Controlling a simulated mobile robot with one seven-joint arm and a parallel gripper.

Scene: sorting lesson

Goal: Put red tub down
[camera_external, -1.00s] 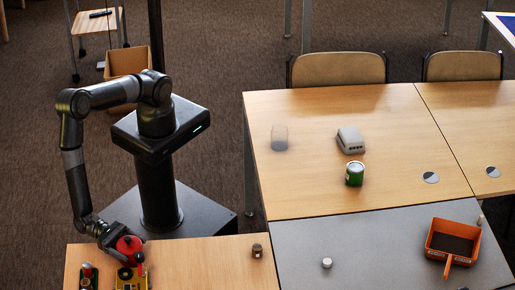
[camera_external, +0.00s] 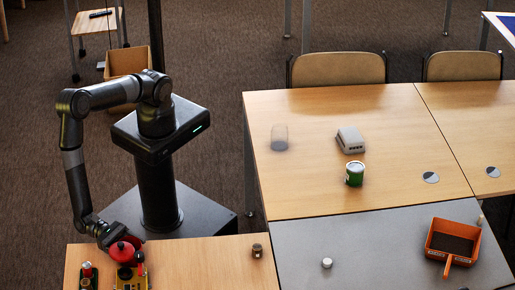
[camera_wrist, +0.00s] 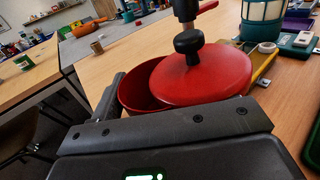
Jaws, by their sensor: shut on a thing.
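The red tub (camera_external: 122,252) is at the end of my arm, over the near left table, beside or above a yellow item (camera_external: 131,277). In the wrist view, the tub (camera_wrist: 139,88) is open at its left side. A round red lid (camera_wrist: 208,80) with a black knob overlaps its right side. My gripper (camera_external: 117,240) is shut on the tub; in the wrist view its dark jaws (camera_wrist: 165,115) cross in front of the tub's near side. The tub's underside is hidden, so I cannot tell whether it touches the table.
A brown jar (camera_external: 257,250) stands to the right, with bare wood between. In the wrist view, a teal lantern (camera_wrist: 263,20) stands close behind the lid.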

